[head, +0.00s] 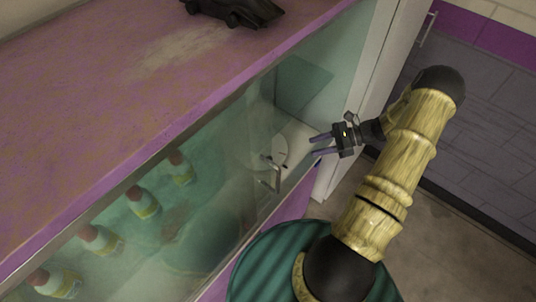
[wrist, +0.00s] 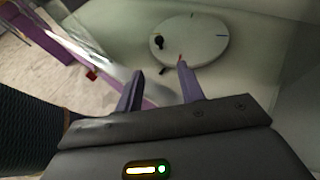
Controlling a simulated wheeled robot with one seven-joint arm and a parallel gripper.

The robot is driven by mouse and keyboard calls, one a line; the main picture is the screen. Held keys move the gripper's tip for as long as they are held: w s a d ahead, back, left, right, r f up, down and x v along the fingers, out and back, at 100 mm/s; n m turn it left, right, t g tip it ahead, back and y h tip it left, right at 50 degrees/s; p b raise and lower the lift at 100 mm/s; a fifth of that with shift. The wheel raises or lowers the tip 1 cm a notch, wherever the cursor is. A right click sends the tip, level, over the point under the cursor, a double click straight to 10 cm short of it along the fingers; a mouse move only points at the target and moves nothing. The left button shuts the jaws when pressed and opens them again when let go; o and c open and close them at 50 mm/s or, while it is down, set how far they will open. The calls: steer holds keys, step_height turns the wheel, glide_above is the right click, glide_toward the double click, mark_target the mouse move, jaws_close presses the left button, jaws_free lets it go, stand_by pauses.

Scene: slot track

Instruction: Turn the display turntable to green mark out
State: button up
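The display turntable is a white round disc (wrist: 190,45) on the pale cabinet floor, seen ahead of my fingers in the wrist view. It has a black knob (wrist: 157,42) at its left, a small red mark (wrist: 180,57) near its near rim, and dark line marks at its far and right sides. No green mark can be made out. In the head view the disc (head: 280,150) shows partly, at the cabinet's right end. My gripper (head: 315,145) is open and empty, just right of it. In the wrist view the two purple fingers (wrist: 158,80) are apart, short of the disc.
A glass front with a metal handle (head: 272,175) covers the cabinet, with several red-capped bottles (head: 142,203) inside. A dark model car (head: 235,10) stands on the purple-edged top. A white panel (head: 372,75) stands at the cabinet's right end. Open floor lies to the right.

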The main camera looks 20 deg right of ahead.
steer(key=shift+s, duration=0.1)
steer(key=shift+a, duration=0.1)
steer(key=p+x, duration=0.5)
steer(key=x, duration=1.2)
steer(key=shift+a, duration=0.15)
jaws_close()
